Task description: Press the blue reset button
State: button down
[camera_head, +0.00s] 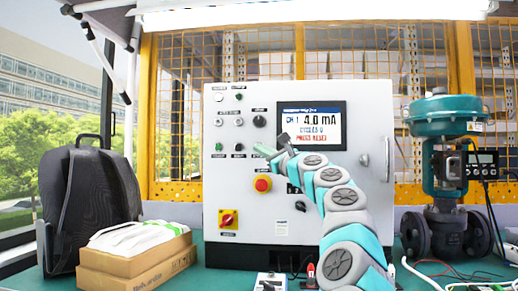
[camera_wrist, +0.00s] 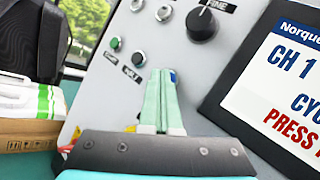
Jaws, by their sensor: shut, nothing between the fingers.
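My gripper (camera_head: 259,149) is shut, with its pale green fingers pointing at the front of the white control panel (camera_head: 228,180). In the wrist view the two fingers (camera_wrist: 161,72) lie together with nothing between them. A small blue patch, likely the blue button (camera_wrist: 173,77), shows just at the right side of the fingertips. The fingers hide the rest of it, and I cannot tell whether they touch it. In the head view my gripper covers that spot. The panel screen (camera_head: 309,125) reads CH 1 4.0 mA, CYCLES 0, PRESS RESET.
A green button (camera_wrist: 115,43) and a black button (camera_wrist: 139,58) sit left of the fingertips. A black knob (camera_wrist: 203,25) is above right. A red emergency stop (camera_head: 263,184) and a red-yellow switch (camera_head: 228,219) are below. A teal valve (camera_head: 443,165) stands right, cardboard boxes (camera_head: 135,264) left.

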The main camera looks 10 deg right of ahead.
jog(key=shift+w, duration=0.15)
dwell(0.5)
jog(key=shift+s+f+b, duration=0.1)
jog(key=shift+s+b, duration=0.15)
jog(key=shift+b, duration=0.05)
jog(key=shift+s+a, duration=0.2)
jog(key=shift+s, duration=0.3)
jog(key=shift+s+b, duration=0.1)
jog(key=shift+b, duration=0.25)
jog(key=shift+s+a+b, duration=0.15)
jog(key=shift+s+a, duration=0.1)
jog(key=shift+s, duration=0.5)
jog(key=shift+s+a+b, duration=0.2)
jog(key=shift+s+a, duration=0.1)
jog(key=shift+s, duration=0.5)
jog(key=shift+s+a+b, duration=0.15)
jog(key=shift+s+a, duration=0.1)
jog(key=shift+s, duration=0.5)
